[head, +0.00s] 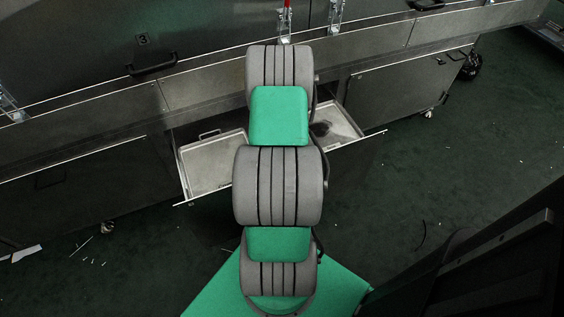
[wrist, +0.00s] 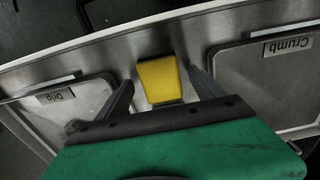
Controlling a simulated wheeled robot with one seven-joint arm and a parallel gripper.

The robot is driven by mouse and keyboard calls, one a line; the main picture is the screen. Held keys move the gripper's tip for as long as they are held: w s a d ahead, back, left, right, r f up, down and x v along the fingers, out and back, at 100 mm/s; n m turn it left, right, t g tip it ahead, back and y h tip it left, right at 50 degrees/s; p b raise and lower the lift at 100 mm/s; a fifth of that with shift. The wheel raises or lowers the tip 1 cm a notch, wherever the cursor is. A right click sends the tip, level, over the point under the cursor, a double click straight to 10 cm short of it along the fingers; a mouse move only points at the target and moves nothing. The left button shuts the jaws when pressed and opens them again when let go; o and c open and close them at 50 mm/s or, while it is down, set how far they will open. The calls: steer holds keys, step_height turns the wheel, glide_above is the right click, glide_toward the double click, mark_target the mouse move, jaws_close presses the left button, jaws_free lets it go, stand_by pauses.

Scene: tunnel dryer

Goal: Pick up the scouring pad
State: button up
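In the wrist view a yellow block-shaped thing, which looks like the scouring pad (wrist: 160,78), stands out between two metal trays. My gripper (wrist: 161,80) is open, with one dark finger on each side of the pad. A gap shows between the pad and each finger, most clearly on the right. The pad's lower end is partly hidden by the gripper body, so I cannot tell its depth relative to the fingertips. In the head view my arm hides the pad and gripper.
An open drawer holds a tray labelled Drip (wrist: 80,112) and one labelled Crumb (wrist: 260,90). In the head view the left tray (head: 210,165) and the stained right tray (head: 345,124) flank my arm. Closed dark cabinet fronts (head: 395,88) stand either side. Open floor (head: 480,160) lies right.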

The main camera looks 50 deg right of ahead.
steer(key=c, duration=1.4)
step_height(320, 180, up, 10)
steer(key=shift+r+p, duration=0.1)
steer(key=shift+p, duration=0.9)
